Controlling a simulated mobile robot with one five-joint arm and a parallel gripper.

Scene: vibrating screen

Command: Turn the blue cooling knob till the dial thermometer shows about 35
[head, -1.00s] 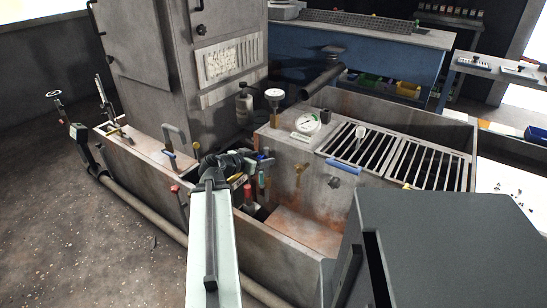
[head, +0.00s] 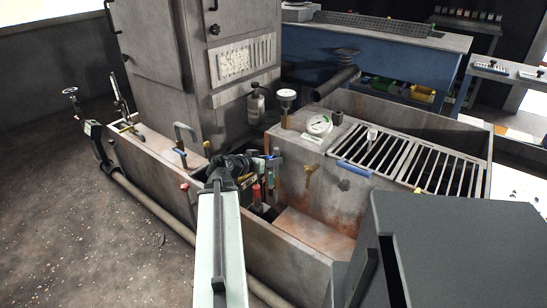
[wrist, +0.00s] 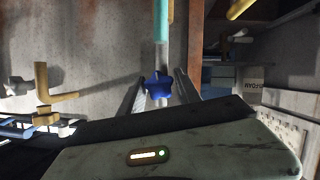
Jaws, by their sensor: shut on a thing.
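The blue cooling knob (wrist: 158,88), star-shaped, sits at the lower end of a light blue pipe in the wrist view. My gripper (wrist: 161,92) is shut on it, with one finger on each side. In the head view my gripper (head: 256,163) is low among the coloured pipes beside the tank, and it hides the knob. A round white-faced dial (head: 319,124) lies tilted on the tank top. A second round gauge (head: 287,94) stands on a stem behind it. I cannot tell which is the thermometer, and neither reading is legible.
Red-handled parts (head: 256,193) stand close to my gripper. A tall grey cabinet (head: 165,80) rises behind.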

